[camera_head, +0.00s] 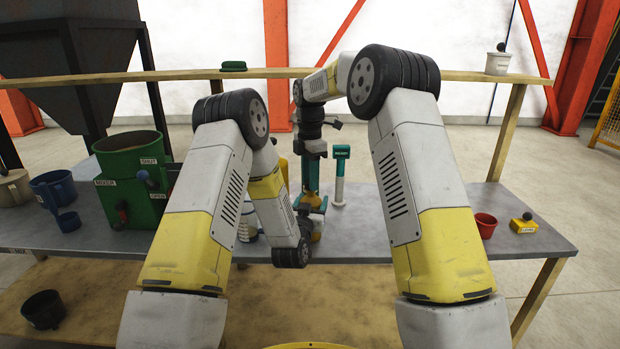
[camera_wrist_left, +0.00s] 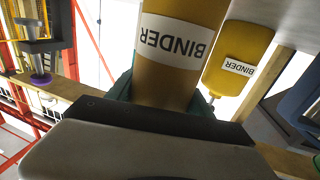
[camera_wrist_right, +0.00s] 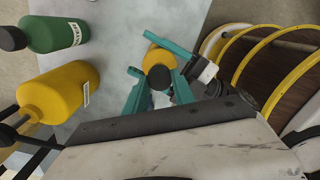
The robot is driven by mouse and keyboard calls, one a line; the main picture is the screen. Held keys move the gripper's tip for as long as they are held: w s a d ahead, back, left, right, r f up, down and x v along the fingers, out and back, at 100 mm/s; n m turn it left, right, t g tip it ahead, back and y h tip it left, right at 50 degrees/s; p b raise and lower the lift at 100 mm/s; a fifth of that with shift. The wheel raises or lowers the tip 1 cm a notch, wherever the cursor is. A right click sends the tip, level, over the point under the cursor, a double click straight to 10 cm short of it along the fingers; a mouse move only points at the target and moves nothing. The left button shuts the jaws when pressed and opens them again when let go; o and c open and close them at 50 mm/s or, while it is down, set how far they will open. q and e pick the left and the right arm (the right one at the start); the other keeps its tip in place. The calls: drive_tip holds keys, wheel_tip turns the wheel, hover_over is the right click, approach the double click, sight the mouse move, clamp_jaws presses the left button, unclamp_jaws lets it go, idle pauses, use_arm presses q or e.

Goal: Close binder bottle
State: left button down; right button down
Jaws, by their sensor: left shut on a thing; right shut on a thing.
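The binder bottle (camera_wrist_left: 182,45) is yellow with a white label and fills the middle of the left wrist view. My left gripper (camera_wrist_left: 165,100) is shut around its body with teal fingers. The right wrist view looks down on this bottle's yellow top (camera_wrist_right: 158,57). My right gripper (camera_wrist_right: 157,85) is above it, shut on a small black cap (camera_wrist_right: 158,77). The cap appears over the middle of the bottle; I cannot tell whether it touches the neck. In the head view the bottle (camera_head: 313,199) is small and partly hidden by my arms.
A second binder bottle (camera_wrist_left: 238,58) stands close by, with a green bottle (camera_wrist_right: 58,35) beyond it. A green mixer (camera_head: 130,165) stands at left on the grey table. A teal-topped post (camera_head: 340,170) and a red cup (camera_head: 484,225) are at right. Clear tabletop lies between them.

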drive_tip(key=shift+f, duration=0.4)
